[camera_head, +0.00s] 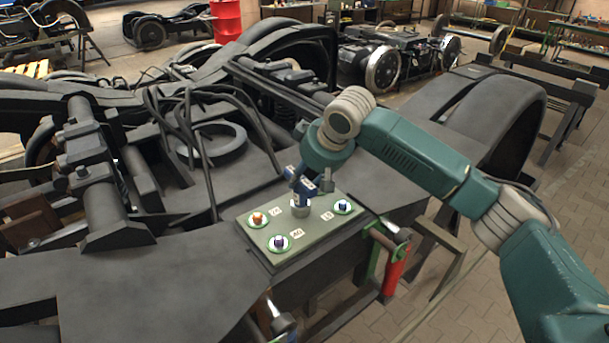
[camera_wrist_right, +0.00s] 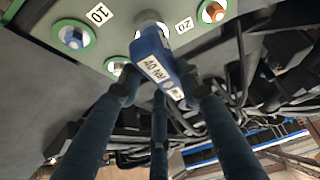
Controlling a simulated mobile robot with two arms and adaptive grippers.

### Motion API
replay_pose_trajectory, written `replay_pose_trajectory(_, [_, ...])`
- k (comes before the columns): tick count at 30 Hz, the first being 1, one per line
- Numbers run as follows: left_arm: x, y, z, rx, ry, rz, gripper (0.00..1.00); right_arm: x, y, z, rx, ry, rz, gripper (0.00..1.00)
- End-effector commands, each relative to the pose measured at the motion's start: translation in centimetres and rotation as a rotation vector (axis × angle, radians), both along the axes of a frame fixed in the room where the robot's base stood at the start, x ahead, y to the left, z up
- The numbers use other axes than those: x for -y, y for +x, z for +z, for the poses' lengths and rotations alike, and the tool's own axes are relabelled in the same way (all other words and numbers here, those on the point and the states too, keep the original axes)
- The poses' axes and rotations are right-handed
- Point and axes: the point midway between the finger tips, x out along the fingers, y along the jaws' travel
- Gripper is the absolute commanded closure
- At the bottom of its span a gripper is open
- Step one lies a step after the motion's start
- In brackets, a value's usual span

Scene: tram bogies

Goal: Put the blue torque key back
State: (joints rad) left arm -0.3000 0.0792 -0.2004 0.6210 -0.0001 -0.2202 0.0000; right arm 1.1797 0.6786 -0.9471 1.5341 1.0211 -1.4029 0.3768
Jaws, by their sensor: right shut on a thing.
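The blue torque key (camera_head: 302,187) stands at the back position of a grey-green panel (camera_head: 272,215) on the bogie frame. In the right wrist view the key (camera_wrist_right: 152,58) carries a white label reading about 40 Nm, and its silver end (camera_wrist_right: 149,17) meets the panel. Whether it sits on a bolt there is hidden. My right gripper (camera_head: 312,183) is shut on the key; its dark fingers show around it in the wrist view. The panel also has an orange bolt (camera_head: 258,219), a blue bolt (camera_head: 343,206) and a dark purple bolt (camera_head: 279,242), each green-ringed. My left gripper is out of view.
A red-handled tool (camera_head: 394,275) hangs in a green holder at the panel's right side. A silver-tipped tool (camera_head: 282,322) shows at the front edge. Cables and black bogie parts (camera_head: 185,130) lie behind and left. The flat frame plate (camera_head: 130,285) is clear.

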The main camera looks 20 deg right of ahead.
Motion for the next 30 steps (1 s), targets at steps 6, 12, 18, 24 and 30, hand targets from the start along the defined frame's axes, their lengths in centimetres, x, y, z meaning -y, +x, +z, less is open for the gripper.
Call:
replay_pose_trajectory(6, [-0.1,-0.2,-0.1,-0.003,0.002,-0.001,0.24,0.0,0.0,-0.1,-0.002,-0.001,0.0,0.43])
replay_pose_trajectory(12, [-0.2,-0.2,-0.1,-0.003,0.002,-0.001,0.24,0.0,0.0,0.0,-0.002,-0.001,0.0,0.43])
replay_pose_trajectory(18, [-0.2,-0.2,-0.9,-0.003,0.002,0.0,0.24,0.2,-0.5,0.8,0.002,0.0,-0.001,0.43])
replay_pose_trajectory(24, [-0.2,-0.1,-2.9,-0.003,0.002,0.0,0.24,0.7,-2.5,3.9,0.005,-0.001,0.002,0.43])
replay_pose_trajectory(30, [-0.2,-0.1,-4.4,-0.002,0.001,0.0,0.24,1.3,-4.5,7.6,0.004,-0.001,0.0,0.43])
